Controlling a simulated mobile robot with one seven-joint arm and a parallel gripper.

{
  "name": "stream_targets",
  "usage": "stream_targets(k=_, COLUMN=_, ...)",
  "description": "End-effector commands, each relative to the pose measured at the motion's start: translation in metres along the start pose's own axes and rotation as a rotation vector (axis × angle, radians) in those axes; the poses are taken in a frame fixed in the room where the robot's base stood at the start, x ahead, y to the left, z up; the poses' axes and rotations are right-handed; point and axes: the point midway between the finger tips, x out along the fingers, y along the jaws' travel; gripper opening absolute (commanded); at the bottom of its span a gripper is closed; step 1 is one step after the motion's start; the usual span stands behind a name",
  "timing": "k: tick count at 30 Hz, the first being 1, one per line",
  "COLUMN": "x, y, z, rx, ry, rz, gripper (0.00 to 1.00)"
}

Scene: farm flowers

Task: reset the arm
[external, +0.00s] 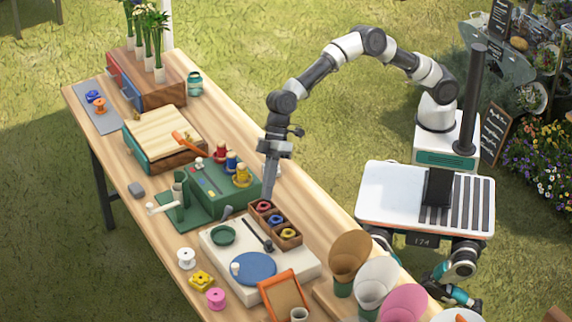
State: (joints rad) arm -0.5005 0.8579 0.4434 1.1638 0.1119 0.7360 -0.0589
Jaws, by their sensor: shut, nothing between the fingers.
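My arm reaches from my base at the right over to the wooden table (320,220). My gripper (268,194) points straight down over the middle of the table. Its fingers are together with nothing between them. The fingertips are beside the green box (228,188) and just behind the brown compartment tray (276,223) in this view. I cannot tell whether the tips touch anything.
A white board (222,262) with a blue disc (254,268) lies in front. Paper cones (348,256) stand at the near right. Flowers (150,30) stand at the far end. The table's right edge strip is mostly clear.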

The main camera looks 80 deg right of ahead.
Motion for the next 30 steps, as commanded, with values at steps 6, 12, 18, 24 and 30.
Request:
stream_targets(k=6, x=-0.015, y=0.0, z=0.0, rx=-0.001, ry=0.0, rz=0.001, gripper=0.0)
stream_targets(k=12, x=-0.015, y=0.0, z=0.0, rx=-0.001, ry=0.0, rz=0.0, gripper=0.0)
stream_targets(k=18, x=-0.015, y=0.0, z=0.0, rx=-0.001, ry=0.0, rz=0.0, gripper=0.0)
stream_targets(k=24, x=-0.021, y=0.002, z=0.0, rx=-0.002, ry=0.003, rz=0.009, gripper=0.0)
stream_targets(k=30, x=-0.101, y=0.035, z=0.012, rx=-0.002, ry=0.024, rz=0.125, gripper=0.0)
